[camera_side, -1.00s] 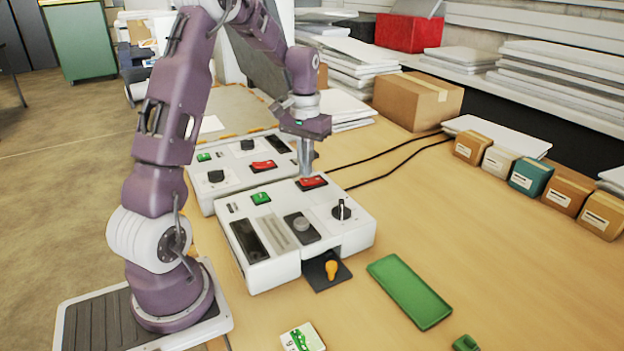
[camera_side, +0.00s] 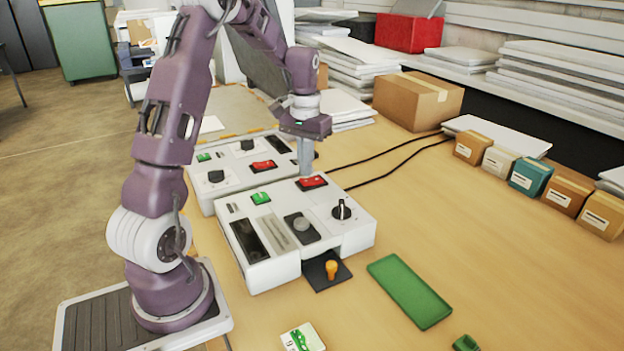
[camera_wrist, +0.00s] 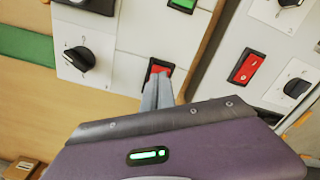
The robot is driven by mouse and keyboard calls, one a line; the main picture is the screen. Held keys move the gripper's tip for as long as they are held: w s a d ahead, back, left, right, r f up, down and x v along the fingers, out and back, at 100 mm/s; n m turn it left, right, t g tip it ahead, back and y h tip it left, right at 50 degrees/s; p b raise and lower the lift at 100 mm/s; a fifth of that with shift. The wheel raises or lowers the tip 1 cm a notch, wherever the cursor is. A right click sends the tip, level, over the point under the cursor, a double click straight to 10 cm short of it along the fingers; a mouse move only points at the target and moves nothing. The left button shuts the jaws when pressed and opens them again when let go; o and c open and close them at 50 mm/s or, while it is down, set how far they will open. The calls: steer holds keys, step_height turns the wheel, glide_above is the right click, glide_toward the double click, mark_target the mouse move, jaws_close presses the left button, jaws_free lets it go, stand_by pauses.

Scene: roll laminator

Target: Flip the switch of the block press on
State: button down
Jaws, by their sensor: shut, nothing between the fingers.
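The nearer white machine (camera_side: 270,270) has a red rocker switch (camera_side: 313,182) at its back edge. I cannot read a label that says which machine is the block press. My gripper (camera_side: 305,173) points down at this switch, with its fingertips at or just above it. In the wrist view the shut, empty fingers (camera_wrist: 158,92) reach to the near edge of the red switch (camera_wrist: 160,67) and hide part of it. Whether they touch it, and which way the rocker is tipped, I cannot tell.
A second white machine (camera_side: 205,195) stands behind, with its own red switch (camera_side: 263,165). The nearer machine also has a green button (camera_side: 260,198), a black dial (camera_side: 341,210) and an orange knob (camera_side: 331,268). A green tray (camera_side: 410,291) lies front right. Boxes line the right.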

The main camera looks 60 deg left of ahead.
mark_target(306, 181)
steer(key=shift+f, duration=1)
stand_by(0.7)
steer(key=shift+r, duration=3.4)
steer(key=shift+d+r, duration=0.15)
steer(key=shift+r, duration=0.15)
steer(key=s+d+r+m+t, duration=0.1)
steer(key=s+d+r, duration=0.25)
steer(key=d, duration=0.35)
steer(key=s+d+r+m+t, duration=0.1)
steer(key=s+d+r+m, duration=0.1)
steer(key=d+r, duration=0.35)
steer(key=s+d+f+m+t, duration=0.2)
steer(key=s+d+m+t, duration=0.1)
steer(key=s+d, duration=0.9)
steer(key=shift+s+f+t, duration=0.15)
steer(key=shift+s+t, duration=0.15)
steer(key=shift+s, duration=0.75)
